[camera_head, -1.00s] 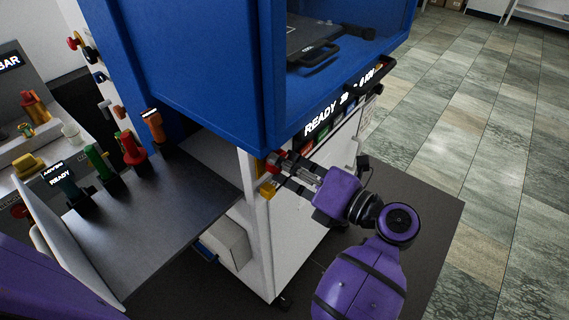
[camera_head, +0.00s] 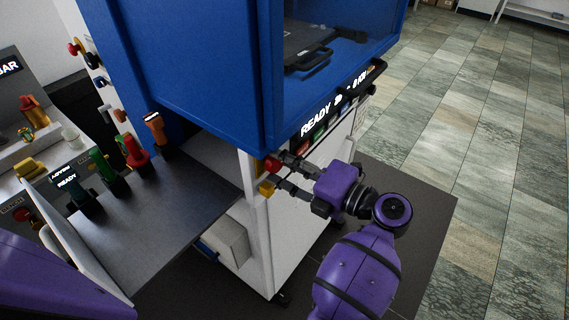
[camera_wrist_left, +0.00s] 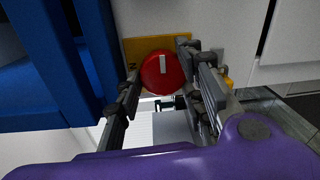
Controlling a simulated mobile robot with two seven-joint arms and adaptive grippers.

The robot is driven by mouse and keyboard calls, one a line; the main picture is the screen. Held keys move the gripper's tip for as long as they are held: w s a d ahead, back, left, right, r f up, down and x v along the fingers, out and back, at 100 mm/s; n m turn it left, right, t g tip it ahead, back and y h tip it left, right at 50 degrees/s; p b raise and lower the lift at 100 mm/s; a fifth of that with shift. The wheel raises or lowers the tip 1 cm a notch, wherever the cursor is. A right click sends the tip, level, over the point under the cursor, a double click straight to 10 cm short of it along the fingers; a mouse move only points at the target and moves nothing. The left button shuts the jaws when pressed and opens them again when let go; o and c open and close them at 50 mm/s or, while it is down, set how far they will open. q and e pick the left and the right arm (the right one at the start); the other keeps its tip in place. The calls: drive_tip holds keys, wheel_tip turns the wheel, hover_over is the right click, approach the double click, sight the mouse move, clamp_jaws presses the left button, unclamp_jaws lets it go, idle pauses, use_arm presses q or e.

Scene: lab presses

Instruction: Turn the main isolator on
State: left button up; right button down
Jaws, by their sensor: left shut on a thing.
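The main isolator is a round red knob (camera_head: 272,165) on a yellow plate (camera_wrist_left: 133,50), on the white front of the blue-topped press. In the left wrist view the knob (camera_wrist_left: 162,72) faces me and its white mark points nearly straight up. My left gripper (camera_head: 279,173) is at the knob, with one finger on each side of it. It is shut on the knob, though the exact finger contact is hard to see. The lettering on the plate is mostly hidden. My right gripper is not in view.
The press's blue housing (camera_head: 195,85) overhangs just above the knob. A lit READY panel (camera_head: 318,120) and a dark handle (camera_head: 365,82) are to its right. A dark shelf (camera_head: 165,225) with several coloured-handled tools stands at the left. Open tiled floor (camera_head: 480,130) lies to the right.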

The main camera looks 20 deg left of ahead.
use_arm(q)
drive_tip(key=shift+r, duration=0.4)
drive_tip(key=o, duration=0.9)
drive_tip(key=shift+o, duration=0.9)
drive_tip(key=shift+f, duration=0.15)
drive_tip(key=v, duration=0.8)
drive_tip(key=shift+f, duration=0.1)
